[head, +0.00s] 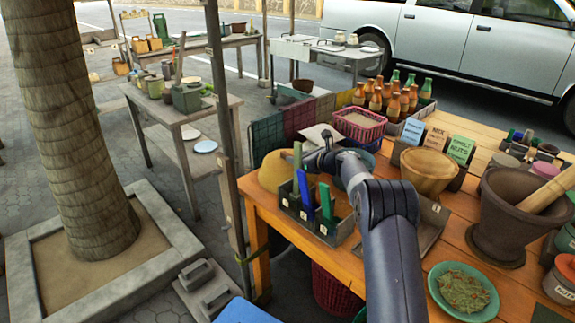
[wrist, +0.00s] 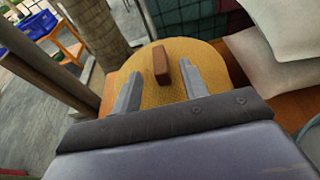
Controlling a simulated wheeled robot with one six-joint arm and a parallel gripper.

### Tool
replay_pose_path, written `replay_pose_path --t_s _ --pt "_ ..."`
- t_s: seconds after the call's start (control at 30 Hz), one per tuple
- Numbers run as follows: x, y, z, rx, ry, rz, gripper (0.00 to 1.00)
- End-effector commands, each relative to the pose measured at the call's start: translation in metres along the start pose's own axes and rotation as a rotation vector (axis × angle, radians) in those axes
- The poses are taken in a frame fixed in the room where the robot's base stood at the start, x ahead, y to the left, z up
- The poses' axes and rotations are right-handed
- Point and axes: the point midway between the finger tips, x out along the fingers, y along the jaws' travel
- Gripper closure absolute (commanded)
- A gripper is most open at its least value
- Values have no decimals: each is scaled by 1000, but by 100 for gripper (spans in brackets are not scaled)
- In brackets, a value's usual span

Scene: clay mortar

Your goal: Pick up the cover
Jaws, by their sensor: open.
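The cover (wrist: 215,75) is a tan, woven-looking dome with a brown block handle (wrist: 161,64) on top. In the head view the cover (head: 272,178) sits at the left end of the orange wooden table, partly hidden by my arm and the rack. My gripper (wrist: 158,76) is open, its two grey fingers pointing at the cover. The handle shows between the fingertips, with space on both sides. I cannot tell how far the fingertips are above the cover. In the head view my gripper (head: 308,160) is beside the cover, its fingers hard to make out.
A dark rack (head: 327,226) with blue and green upright pieces stands in front of the cover. Pale cushion-like bags (wrist: 275,45) lie right of it in the wrist view. A thin post (head: 226,150) stands close left of the table. A pink basket (head: 359,126) is behind.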

Motion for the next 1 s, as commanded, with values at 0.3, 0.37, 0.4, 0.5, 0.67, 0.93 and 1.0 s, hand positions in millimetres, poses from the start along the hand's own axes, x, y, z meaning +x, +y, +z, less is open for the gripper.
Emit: replay_pose_path --t_s 0.3,0.37,0.4,0.5,0.67,0.93,1.0 --pt "35 1 0 -1 0 2 58" --pt "38 1 0 0 0 2 58" --pt "40 1 0 0 0 1 58" --pt "42 1 0 0 0 1 58" --pt "42 1 0 0 0 1 58" --pt "41 1 0 0 0 1 77" --pt "41 1 0 0 0 1 83"
